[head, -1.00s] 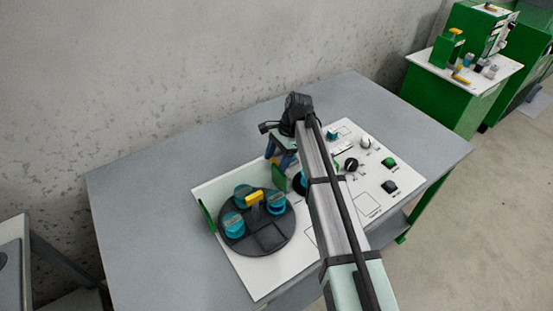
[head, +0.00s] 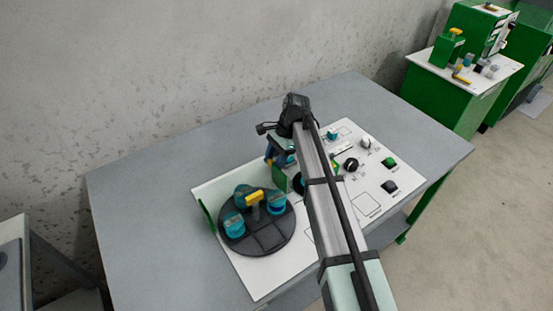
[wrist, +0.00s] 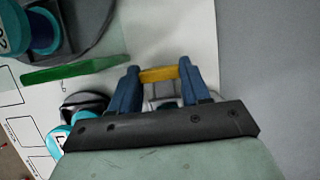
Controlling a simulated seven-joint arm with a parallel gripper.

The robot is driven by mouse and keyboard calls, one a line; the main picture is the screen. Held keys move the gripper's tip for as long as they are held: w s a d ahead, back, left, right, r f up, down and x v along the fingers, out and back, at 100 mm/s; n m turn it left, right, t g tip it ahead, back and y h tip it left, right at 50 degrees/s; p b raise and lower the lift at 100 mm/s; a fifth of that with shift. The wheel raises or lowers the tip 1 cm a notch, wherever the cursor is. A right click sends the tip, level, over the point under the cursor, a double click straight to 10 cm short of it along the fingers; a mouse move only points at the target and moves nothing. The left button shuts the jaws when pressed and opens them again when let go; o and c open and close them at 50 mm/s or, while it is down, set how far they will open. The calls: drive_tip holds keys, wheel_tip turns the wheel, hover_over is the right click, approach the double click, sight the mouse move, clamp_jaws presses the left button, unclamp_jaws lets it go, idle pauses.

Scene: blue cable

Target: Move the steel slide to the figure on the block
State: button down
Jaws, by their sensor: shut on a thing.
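My gripper (wrist: 158,75) has two blue fingers, shut on a yellow bar (wrist: 158,74). A grey piece (wrist: 165,90) shows just behind the bar between the fingers; I cannot tell whether it is the steel slide or joined to the bar. In the head view my gripper (head: 280,153) is over the far edge of the white panel, mostly hidden by my arm. A light slotted strip (head: 343,147) lies on the panel right of my arm. No figure on a block is readable.
A dark round tray (head: 275,243) holds teal spools (head: 233,224) and a yellow-handled piece (head: 254,198). A green upright plate (wrist: 75,68) stands near my fingers. Knobs (head: 351,164) and buttons (head: 389,162) sit on the panel's right. The grey table (head: 140,220) is clear at left.

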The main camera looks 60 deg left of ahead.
drive_tip(key=shift+s, duration=0.45)
drive_tip(key=c, duration=0.5)
unclamp_jaws()
drive_tip(key=shift+w+d, duration=0.1)
drive_tip(key=shift+w, duration=0.1)
drive_tip(key=shift+w, duration=0.3)
drive_tip(key=w+v, duration=0.1)
drive_tip(key=v, duration=1.3)
drive_tip(key=w+f+m+t+y, duration=0.1)
drive_tip(key=w+f+t+y, duration=0.1)
drive_tip(key=w, duration=0.6)
drive_tip(key=w+f+m+t+y, duration=0.2)
drive_tip(key=w+f, duration=0.1)
drive_tip(key=w, duration=0.6)
drive_tip(key=w+d+f+m+t+y, duration=0.1)
drive_tip(key=w+f+t+y, duration=0.1)
drive_tip(key=w, duration=0.7)
drive_tip(key=shift+f+y, duration=0.55)
drive_tip(key=shift+y, duration=0.05)
drive_tip(key=shift+w+d+f+m, duration=0.1)
drive_tip(key=shift+w+d+m, duration=0.2)
drive_tip(key=shift+w, duration=0.25)
